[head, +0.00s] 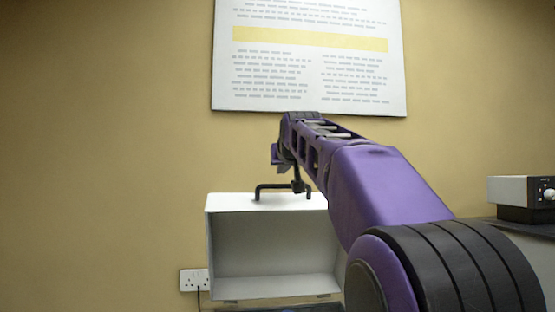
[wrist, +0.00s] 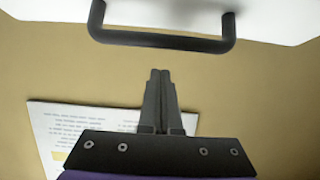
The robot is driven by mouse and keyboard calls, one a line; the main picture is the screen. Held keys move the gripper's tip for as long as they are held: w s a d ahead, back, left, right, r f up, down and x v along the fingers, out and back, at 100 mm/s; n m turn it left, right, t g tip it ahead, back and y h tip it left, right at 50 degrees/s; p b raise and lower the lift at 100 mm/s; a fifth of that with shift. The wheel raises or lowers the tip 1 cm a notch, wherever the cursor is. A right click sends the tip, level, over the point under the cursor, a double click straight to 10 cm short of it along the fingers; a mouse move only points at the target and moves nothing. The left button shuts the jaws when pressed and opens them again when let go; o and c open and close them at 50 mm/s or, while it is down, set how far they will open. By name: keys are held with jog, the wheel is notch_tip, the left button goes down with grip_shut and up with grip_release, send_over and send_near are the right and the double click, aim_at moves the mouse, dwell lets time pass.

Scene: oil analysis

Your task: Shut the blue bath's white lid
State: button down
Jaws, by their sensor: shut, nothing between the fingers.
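The white lid (head: 273,245) stands raised, its hollow inside facing me in the head view. Its black bar handle (head: 270,187) is along the top edge. In the wrist view the handle (wrist: 165,41) crosses the top, with the white lid (wrist: 265,12) behind it. My gripper (head: 297,187) is shut and empty, right by the handle in the head view. In the wrist view the closed fingertips (wrist: 160,72) point at the handle, with a small gap in the picture; contact cannot be told. The blue bath's body is not visible; it is below the picture.
A yellow wall is behind the lid, with a white poster (head: 310,80) above and a socket (head: 194,280) with a cable at lower left. A white-and-black instrument (head: 520,197) stands on a dark counter at right. My arm hides the lid's right side.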

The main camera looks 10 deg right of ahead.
aim_at(284, 186)
jog(key=shift+x, duration=0.9)
jog(key=shift+s+f, duration=0.15)
jog(key=shift+s, duration=0.35)
jog(key=shift+s+f, duration=0.2)
jog(key=shift+s, duration=0.25)
jog(key=shift+s+f+b, duration=0.35)
jog(key=shift+s+f, duration=0.4)
jog(key=shift+s, duration=0.15)
jog(key=shift+f, duration=0.1)
